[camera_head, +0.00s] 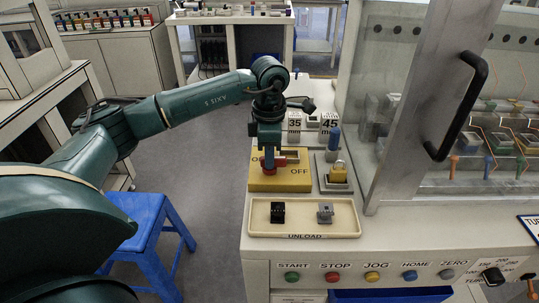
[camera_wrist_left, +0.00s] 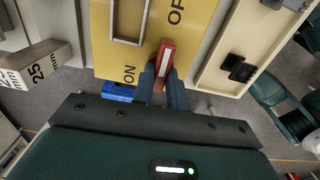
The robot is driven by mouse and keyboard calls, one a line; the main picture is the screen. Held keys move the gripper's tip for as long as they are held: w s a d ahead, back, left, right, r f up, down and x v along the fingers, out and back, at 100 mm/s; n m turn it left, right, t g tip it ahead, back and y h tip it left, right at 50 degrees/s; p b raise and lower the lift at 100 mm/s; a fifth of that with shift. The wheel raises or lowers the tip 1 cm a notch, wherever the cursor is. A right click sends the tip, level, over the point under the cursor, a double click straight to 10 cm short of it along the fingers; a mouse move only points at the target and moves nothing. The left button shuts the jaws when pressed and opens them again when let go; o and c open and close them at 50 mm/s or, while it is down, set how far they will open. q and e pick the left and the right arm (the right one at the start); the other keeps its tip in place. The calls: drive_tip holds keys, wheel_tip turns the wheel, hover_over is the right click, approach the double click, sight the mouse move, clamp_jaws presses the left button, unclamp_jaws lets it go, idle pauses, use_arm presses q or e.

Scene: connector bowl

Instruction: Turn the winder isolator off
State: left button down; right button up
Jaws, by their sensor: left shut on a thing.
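The winder isolator is a yellow plate (camera_head: 280,184) on the bench, marked ON and OFF, with a red handle (camera_head: 280,162). The wrist view shows the yellow plate (camera_wrist_left: 195,30) and the red handle (camera_wrist_left: 165,50) with its white stripe, lying between the ON and OFF words. My left gripper (camera_head: 268,163) comes down from above. In the wrist view its two blue fingers (camera_wrist_left: 163,82) are shut on the handle's near end. A grey rectangular frame (camera_wrist_left: 115,25) stands on the plate beside the handle. My right gripper is not in view.
A cream UNLOAD tray (camera_head: 300,231) with a black and a grey block lies in front of the isolator. A clear guard door with a black handle (camera_head: 461,105) is to the right. A blue stool (camera_head: 145,215) is at left.

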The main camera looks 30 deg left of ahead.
use_arm(q)
drive_tip(key=shift+r+m, duration=0.1)
drive_tip(key=shift+m, duration=0.2)
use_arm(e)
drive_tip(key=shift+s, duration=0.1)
use_arm(q)
drive_tip(key=c, duration=1.4)
unclamp_jaws()
wheel_tip(320, 180, up, 13)
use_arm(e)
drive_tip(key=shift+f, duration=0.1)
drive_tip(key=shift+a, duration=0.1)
